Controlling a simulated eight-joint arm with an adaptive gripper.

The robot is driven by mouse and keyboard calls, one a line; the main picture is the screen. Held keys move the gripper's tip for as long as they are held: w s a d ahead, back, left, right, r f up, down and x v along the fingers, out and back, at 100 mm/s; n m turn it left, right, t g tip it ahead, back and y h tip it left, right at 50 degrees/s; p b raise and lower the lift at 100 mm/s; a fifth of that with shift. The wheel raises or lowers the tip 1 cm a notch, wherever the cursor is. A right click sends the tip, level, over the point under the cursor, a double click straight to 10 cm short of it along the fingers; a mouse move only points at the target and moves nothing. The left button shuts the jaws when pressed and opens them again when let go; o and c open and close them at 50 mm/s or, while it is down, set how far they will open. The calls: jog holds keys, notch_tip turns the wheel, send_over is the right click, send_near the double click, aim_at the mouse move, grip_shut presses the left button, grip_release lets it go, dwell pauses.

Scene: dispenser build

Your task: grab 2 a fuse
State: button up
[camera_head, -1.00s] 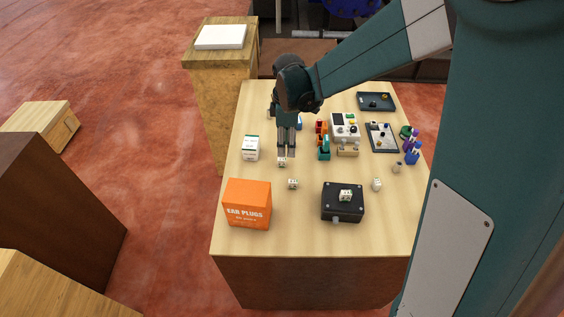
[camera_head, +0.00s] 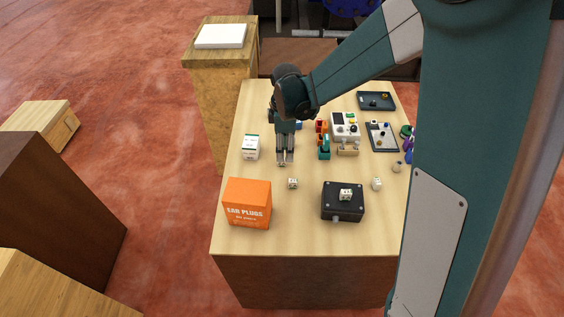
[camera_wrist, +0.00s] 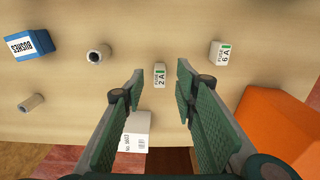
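The 2 A fuse (camera_wrist: 160,75) is a small white block with a green stripe and "FUSE 2 A" on its face, lying on the wooden table. In the wrist view it shows in the gap between the fingertips of my gripper (camera_wrist: 160,72), with space on both sides. My gripper is open and points down at the table; it also shows in the head view (camera_head: 285,162), where it hides the 2 A fuse. A similar fuse marked 6 A (camera_wrist: 220,54) lies to the right in the wrist view.
An orange ear plugs box (camera_head: 247,204) stands at the front left, a white box (camera_head: 251,147) left of my gripper. A black box (camera_head: 342,203) bears another small white block. In the wrist view, a blue bushes box (camera_wrist: 30,45) and a cylindrical bush (camera_wrist: 98,54) lie left.

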jog(key=shift+f, duration=0.15)
jog(key=shift+f, duration=2.45)
jog(key=shift+c, duration=0.7)
jog(key=c, duration=0.7)
